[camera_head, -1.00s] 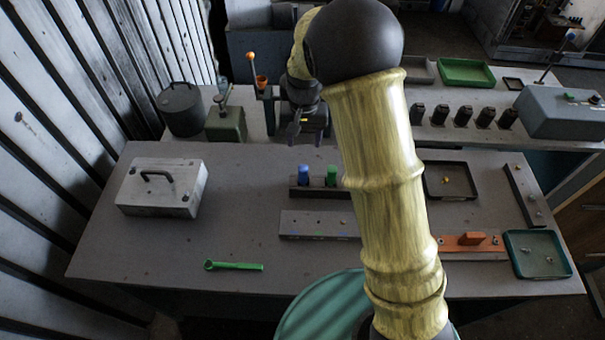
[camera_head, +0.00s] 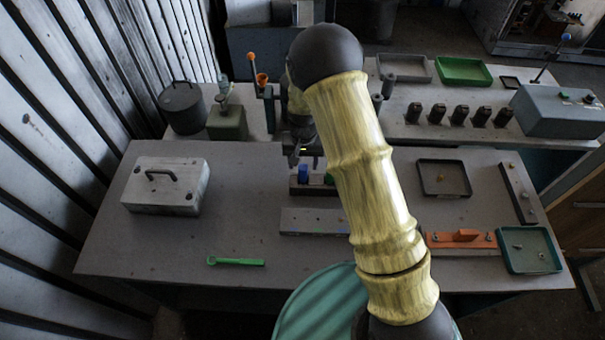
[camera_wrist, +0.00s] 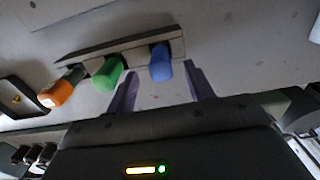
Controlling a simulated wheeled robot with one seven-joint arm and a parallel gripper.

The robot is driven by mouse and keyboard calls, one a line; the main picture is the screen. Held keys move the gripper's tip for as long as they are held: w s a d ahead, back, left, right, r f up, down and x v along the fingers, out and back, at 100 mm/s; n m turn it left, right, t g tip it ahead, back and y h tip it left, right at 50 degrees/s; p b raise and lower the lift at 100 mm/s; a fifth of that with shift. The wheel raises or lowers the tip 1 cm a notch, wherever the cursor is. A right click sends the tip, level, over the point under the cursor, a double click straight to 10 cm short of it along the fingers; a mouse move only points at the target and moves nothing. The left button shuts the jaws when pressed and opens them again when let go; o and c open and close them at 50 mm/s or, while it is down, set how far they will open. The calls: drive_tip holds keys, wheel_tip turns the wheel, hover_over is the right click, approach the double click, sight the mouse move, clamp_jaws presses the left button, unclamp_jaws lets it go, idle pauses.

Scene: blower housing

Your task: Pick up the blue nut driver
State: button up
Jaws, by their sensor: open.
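The blue nut driver (camera_head: 303,174) stands in a dark rack (camera_head: 299,189) on the workbench. In the wrist view the blue handle (camera_wrist: 161,66) lies between the two fingers of my gripper (camera_wrist: 161,71), near the fingertips. My gripper is open and I see no grip on the handle. In the head view my gripper (camera_head: 305,160) is just above and behind the blue handle, partly hidden by my arm. A green driver (camera_wrist: 107,76) and an orange one (camera_wrist: 57,93) stand in the same rack, the green one close to one finger.
A grey block (camera_head: 309,221) lies in front of the rack. A grey metal box (camera_head: 166,187) and a green wrench (camera_head: 236,261) are to the left. A black tray (camera_head: 444,193), an orange fixture (camera_head: 463,239) and a teal tray (camera_head: 530,270) are to the right.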

sight(303, 166)
drive_tip(key=shift+w+d+f+p, duration=0.1)
drive_tip(key=shift+f+p, duration=0.3)
drive_tip(key=shift+p, duration=0.05)
drive_tip(key=shift+w+f+p, duration=0.1)
drive_tip(key=shift+f+p, duration=1.05)
drive_tip(key=shift+f, duration=1.1)
clamp_jaws()
drive_tip(key=shift+r, duration=0.15)
wheel_tip(303, 166, up, 10)
drive_tip(key=b, duration=0.4)
